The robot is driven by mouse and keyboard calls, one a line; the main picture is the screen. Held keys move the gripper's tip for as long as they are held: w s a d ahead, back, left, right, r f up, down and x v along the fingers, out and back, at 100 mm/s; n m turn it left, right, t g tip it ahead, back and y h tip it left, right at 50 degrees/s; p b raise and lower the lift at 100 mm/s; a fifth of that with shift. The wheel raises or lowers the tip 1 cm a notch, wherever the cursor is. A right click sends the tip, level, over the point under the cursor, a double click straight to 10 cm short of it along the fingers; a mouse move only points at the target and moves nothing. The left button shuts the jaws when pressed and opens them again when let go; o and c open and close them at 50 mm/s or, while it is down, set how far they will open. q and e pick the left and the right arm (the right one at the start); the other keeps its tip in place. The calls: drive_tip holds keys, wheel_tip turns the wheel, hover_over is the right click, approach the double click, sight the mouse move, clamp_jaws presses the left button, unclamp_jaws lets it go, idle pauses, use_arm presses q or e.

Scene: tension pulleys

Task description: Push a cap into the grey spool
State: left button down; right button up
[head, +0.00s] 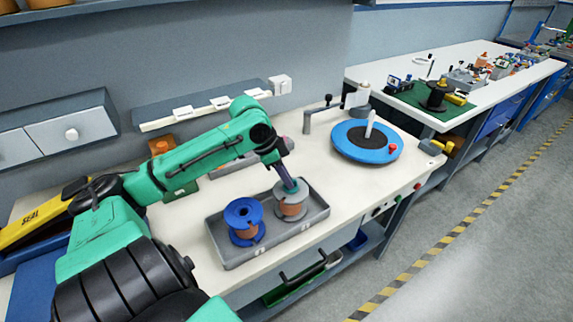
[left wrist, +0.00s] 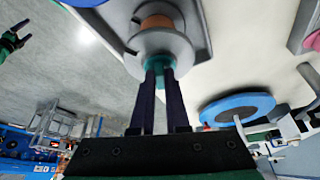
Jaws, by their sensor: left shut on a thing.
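The grey spool (head: 290,211), wound with copper-coloured wire, stands upright in the right part of a grey tray (head: 233,261). My left gripper (head: 289,187) points down at its top from above. In the left wrist view the gripper (left wrist: 158,75) is shut on a teal cap (left wrist: 157,73), at the hub of the grey spool (left wrist: 185,48). The cap touches or enters the hub; how deep it sits is hidden by the fingers. A dark and green gripper, apparently my right one (left wrist: 17,36), shows small at the far left; its jaws are unclear.
A blue spool (head: 243,212) with copper wire stands left of the grey spool in the tray. A blue turntable (head: 366,141) with a white post is at the back right. The bench right of the tray is clear.

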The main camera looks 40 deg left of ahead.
use_arm(q)
drive_tip(key=shift+f, duration=0.35)
drive_tip(key=shift+s+f, duration=0.1)
idle(0.4)
drive_tip(key=c, duration=0.8)
unclamp_jaws()
drive_tip(key=shift+c, duration=0.2)
drive_tip(key=v, duration=1.4)
drive_tip(key=shift+r+b, duration=0.25)
drive_tip(key=shift+b, duration=0.15)
drive_tip(key=shift+a, duration=0.1)
